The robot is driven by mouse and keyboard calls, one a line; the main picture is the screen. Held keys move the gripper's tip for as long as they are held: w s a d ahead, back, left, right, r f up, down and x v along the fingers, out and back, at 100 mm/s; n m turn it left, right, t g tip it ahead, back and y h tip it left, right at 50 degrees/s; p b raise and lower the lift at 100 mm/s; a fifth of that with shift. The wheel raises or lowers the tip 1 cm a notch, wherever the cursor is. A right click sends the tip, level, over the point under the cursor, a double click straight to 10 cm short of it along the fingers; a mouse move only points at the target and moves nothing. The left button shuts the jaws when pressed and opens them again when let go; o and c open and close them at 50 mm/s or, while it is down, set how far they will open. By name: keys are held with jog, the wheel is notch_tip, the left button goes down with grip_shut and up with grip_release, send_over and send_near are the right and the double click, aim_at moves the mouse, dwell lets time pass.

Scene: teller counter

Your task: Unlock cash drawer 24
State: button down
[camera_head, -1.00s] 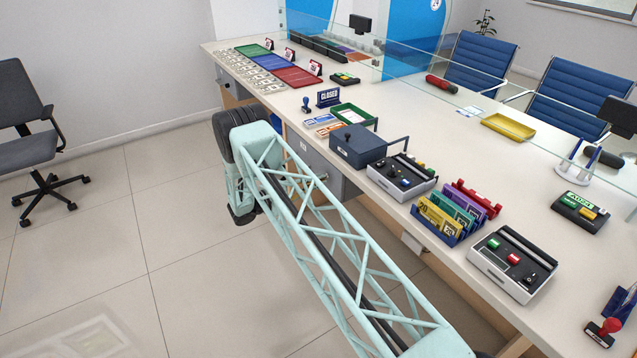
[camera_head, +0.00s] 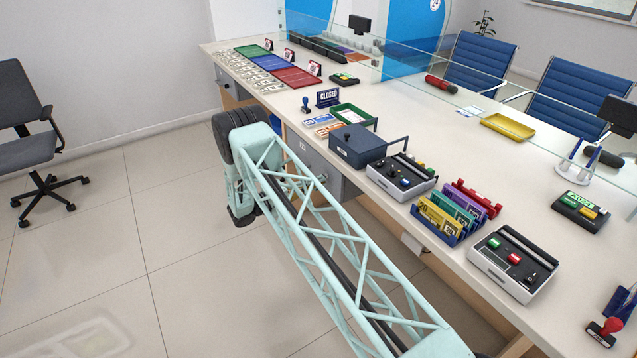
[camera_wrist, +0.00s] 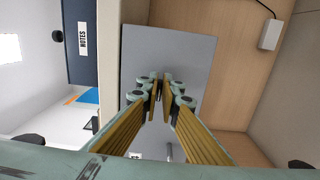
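A grey drawer front (camera_head: 345,185) sits under the counter, with a small white label (camera_head: 303,146) and a knob-like metal part (camera_head: 322,178); the label is too small to read. In the wrist view the grey front (camera_wrist: 190,55) fills the middle, with a metal part (camera_wrist: 168,152) and a label (camera_wrist: 136,156) low down. My gripper (camera_wrist: 159,86) points at this front, its yellow-lined fingertips close together. Something small and dark shows between the tips; I cannot tell if it is a key or lock, or whether it is gripped. My arm hides the gripper in the head view.
A navy box (camera_head: 358,145) marked NOTES in the wrist view (camera_wrist: 82,38) stands on the counter above the drawer. Control consoles (camera_head: 403,176) and a colored folder rack (camera_head: 447,218) stand to its right. A small white box (camera_head: 412,243) hangs under the counter.

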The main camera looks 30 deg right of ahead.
jog(key=c, duration=2.9)
grip_release()
jog(key=shift+a, duration=0.1)
jog(key=shift+s+a, duration=0.2)
jog(key=shift+a, duration=1.75)
jog(key=shift+s+a, duration=0.25)
jog(key=shift+a, duration=1.75)
jog(key=shift+s+a, duration=0.2)
jog(key=shift+a, duration=1.75)
jog(key=shift+r, duration=0.1)
